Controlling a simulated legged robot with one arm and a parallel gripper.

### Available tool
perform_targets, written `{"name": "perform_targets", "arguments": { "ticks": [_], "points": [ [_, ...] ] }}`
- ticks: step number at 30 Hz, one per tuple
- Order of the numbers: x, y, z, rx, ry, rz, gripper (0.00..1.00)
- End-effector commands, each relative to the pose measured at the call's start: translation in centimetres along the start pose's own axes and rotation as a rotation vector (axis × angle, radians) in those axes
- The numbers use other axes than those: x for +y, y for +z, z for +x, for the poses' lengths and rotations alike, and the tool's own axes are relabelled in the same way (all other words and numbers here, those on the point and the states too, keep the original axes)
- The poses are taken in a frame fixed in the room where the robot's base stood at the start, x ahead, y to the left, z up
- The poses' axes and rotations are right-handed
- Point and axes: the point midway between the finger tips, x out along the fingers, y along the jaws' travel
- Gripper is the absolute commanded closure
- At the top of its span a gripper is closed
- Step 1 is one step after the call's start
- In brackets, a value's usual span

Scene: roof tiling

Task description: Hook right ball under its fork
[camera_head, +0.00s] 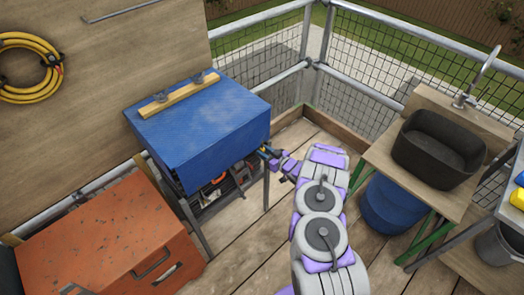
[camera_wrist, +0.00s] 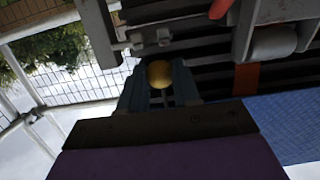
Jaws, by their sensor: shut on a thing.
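A yellow ball (camera_wrist: 159,72) sits between the two fingertips of my gripper in the wrist view. My gripper (camera_head: 268,153) is shut on it, beside the right front corner of the blue-covered stand. The blue cover (camera_head: 205,120) drapes over the stand's top and front. Just beyond the ball in the wrist view is a grey metal bracket (camera_wrist: 152,42) with short bars; I cannot tell whether it is the fork. The ball appears apart from it. Any cord on the ball is hidden. The cover also shows in the wrist view (camera_wrist: 288,125).
Under the cover, a shelf (camera_head: 220,185) holds several dark and coloured items. An orange chest (camera_head: 105,240) stands at left. A bench with a black basin (camera_head: 438,150) and a blue barrel (camera_head: 393,203) are at right. Wire railing (camera_head: 265,65) closes the back. Bare planks lie in front.

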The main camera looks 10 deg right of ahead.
Motion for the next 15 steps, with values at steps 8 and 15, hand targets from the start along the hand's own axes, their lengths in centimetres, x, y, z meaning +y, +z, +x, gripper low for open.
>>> {"name": "perform_targets", "arguments": {
  "ticks": [8, 15],
  "points": [
    [0.1, 0.4, -1.4, -0.004, 0.002, 0.001, 0.85],
    [0.1, 0.7, -2.6, -0.002, 0.002, 0.002, 0.85]
  ]
}}
